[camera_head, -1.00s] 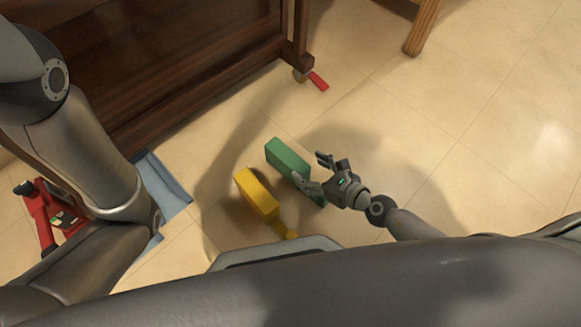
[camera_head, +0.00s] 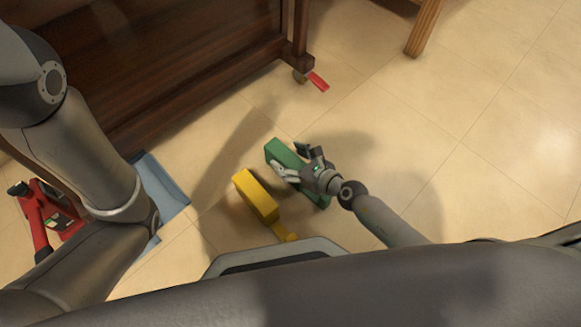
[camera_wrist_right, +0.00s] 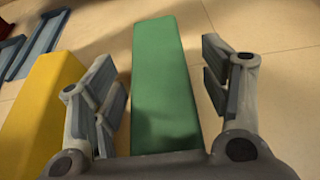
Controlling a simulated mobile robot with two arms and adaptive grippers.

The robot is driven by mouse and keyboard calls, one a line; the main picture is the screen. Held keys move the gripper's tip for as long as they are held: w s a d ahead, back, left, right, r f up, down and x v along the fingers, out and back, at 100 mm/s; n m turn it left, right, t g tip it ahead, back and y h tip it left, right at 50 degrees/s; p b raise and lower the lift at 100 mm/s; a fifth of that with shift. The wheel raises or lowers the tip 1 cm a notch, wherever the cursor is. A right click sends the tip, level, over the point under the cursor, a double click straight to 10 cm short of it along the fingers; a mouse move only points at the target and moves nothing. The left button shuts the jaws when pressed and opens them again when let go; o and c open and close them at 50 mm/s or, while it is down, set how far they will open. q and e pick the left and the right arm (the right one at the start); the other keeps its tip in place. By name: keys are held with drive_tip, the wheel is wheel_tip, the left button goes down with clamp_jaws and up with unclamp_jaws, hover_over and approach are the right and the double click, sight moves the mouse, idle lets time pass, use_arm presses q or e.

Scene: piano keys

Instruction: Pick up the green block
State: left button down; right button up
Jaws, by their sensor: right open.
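The green block (camera_head: 278,149) lies on the tiled floor in the head view, partly hidden by my right gripper (camera_head: 288,159). In the right wrist view the green block (camera_wrist_right: 160,70) runs lengthwise between the two spread fingers of my right gripper (camera_wrist_right: 165,85). A gap shows on each side, wider on the right. The right gripper is open and holds nothing. It is over the block in the head view; I cannot tell its exact height. My left arm shows at the left of the head view, but its gripper is out of view.
A yellow block (camera_head: 254,194) lies close to the left of the green one and also shows in the wrist view (camera_wrist_right: 45,105). A blue flat item (camera_head: 164,189), a red object (camera_head: 60,222) and dark wooden furniture (camera_head: 190,65) are left. Bare floor (camera_head: 450,130) lies right.

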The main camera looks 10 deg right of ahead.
drive_tip(key=c, duration=1.4)
drive_tip(key=shift+r, duration=0.15)
